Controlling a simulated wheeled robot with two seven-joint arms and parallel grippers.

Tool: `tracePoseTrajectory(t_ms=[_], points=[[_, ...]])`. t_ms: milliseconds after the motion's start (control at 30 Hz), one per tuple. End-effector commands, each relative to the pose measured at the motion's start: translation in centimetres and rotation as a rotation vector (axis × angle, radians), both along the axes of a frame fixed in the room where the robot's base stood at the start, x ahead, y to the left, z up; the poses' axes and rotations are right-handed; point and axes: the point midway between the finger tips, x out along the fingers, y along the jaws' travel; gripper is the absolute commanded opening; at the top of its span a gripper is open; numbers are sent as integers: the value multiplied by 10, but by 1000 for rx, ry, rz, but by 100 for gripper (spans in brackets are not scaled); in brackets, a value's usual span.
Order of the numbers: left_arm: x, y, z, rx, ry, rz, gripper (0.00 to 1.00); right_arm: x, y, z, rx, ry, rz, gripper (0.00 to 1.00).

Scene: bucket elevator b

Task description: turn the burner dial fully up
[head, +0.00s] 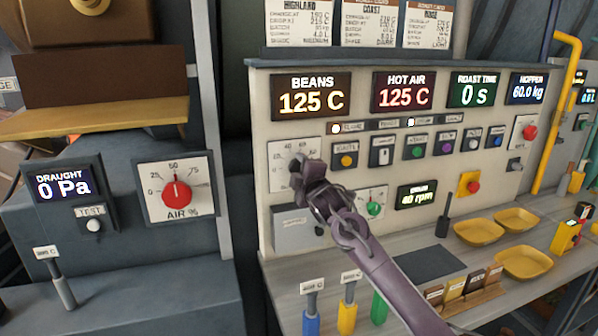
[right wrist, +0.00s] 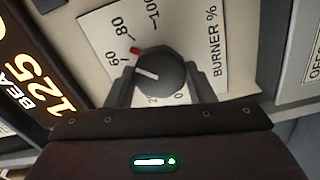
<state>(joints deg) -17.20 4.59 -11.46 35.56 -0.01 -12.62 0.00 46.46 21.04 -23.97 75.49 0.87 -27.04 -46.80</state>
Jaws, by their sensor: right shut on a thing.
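The burner dial (right wrist: 160,82) is a dark round knob with a white pointer line, on a white plate marked "BURNER %". In the right wrist view its pointer faces left, a little below the 60 mark. A small red mark sits on the scale between 60 and 80. My right gripper (right wrist: 158,88) has one finger on each side of the knob and is shut on it. In the head view the right gripper (head: 304,182) covers the dial, and only part of the burner plate (head: 287,153) shows. My left gripper is not in view.
An air dial (head: 176,193) with a red knob is on the left, pointing near 50. A row of buttons (head: 415,146) is above right of my gripper. A green knob (head: 375,209) is close to my right arm. Yellow trays (head: 480,232) stand on the counter at right.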

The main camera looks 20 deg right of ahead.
Motion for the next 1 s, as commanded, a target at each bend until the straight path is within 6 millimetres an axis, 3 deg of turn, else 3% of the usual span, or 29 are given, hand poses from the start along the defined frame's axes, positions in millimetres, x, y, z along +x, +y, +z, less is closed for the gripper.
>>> tracePoseTrajectory(t_ms=[600,1000], points=[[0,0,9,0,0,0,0,0,-1,-1,588,25,-2,26],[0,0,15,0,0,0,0,0,-1,-2,889,38,-3,26]])
